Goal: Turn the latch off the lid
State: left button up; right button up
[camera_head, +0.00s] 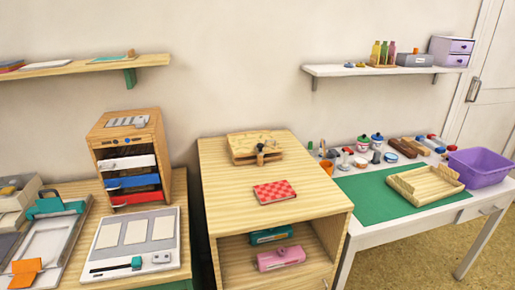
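A light wooden box with a flat lid (252,141) sits toward the back of the pale wooden cabinet top (225,200). A small dark latch or knob (260,153) shows at the front of the box, by the lid's front edge. The lid looks down on the box. The latch is too small to tell exactly how it is turned. Neither of my grippers is in view.
A red checked pad (274,191) lies in front of the box. Teal (270,235) and pink (281,257) items sit in the open compartment below. A drawer unit (128,134) stands left; a wooden tray (425,184) and purple bin (481,166) stand right.

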aim_at(259, 147)
jog(key=i+l, duration=0.4)
jog(key=l, duration=0.15)
jog(key=i+l+u, duration=0.15)
jog(key=l+u, duration=0.25)
jog(key=i+l+u, duration=0.15)
jog(key=u, duration=0.25)
jog(key=l+u, duration=0.4)
jog(key=i+l, duration=0.05)
